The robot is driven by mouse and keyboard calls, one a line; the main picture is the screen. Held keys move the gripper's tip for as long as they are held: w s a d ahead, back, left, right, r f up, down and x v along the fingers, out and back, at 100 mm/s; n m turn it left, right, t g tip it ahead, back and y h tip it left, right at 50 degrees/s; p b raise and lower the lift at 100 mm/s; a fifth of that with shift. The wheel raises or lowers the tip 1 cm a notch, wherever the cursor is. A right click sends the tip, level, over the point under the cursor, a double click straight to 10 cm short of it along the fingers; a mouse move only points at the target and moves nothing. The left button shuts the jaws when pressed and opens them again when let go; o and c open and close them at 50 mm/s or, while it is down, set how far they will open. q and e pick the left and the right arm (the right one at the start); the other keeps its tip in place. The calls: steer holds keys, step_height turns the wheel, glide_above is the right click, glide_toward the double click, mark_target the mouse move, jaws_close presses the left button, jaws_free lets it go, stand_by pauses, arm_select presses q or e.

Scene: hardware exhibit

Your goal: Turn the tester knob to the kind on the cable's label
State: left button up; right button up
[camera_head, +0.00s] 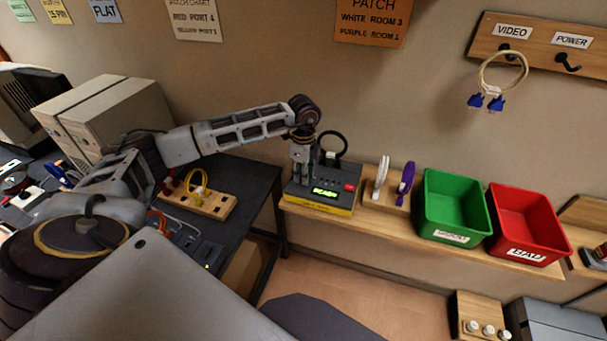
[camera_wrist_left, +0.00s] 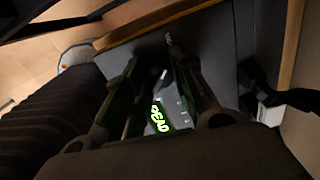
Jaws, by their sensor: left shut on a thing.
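The tester (camera_head: 330,188) is a dark grey box with a yellow base and a red button, on the wooden shelf. Its green display (camera_head: 326,193) appears to read READY; part of the lit text also shows in the wrist view (camera_wrist_left: 159,117). My left gripper (camera_head: 301,180) points down onto the left part of the tester's top, shut on the knob, which the fingers hide. The knob's setting cannot be read. A black coiled cable (camera_head: 333,146) is behind the tester. I see no readable cable label. My right gripper is not in view.
A yellow-white cable (camera_head: 483,72) hangs under VIDEO; the POWER hook is empty. A dark table (camera_head: 250,180) is left.

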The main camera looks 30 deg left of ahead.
arm_select(q)
steer(key=m+b, duration=0.2)
steer(key=m, duration=0.2)
steer(key=shift+m, duration=0.3)
steer(key=shift+m+b, duration=0.35)
steer(key=shift+m, duration=0.45)
steer(key=shift+m+b, duration=0.35)
steer(key=shift+m, duration=0.85)
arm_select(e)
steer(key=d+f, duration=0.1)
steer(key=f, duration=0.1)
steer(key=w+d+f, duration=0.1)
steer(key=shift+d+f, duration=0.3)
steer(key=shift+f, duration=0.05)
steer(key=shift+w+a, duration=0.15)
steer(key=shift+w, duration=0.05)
arm_select(q)
steer(key=shift+r, duration=0.1)
steer(key=o, duration=1)
steer(key=shift+o, duration=0.3)
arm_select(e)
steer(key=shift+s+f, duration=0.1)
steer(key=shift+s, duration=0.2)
arm_select(q)
steer(key=shift+m, duration=0.3)
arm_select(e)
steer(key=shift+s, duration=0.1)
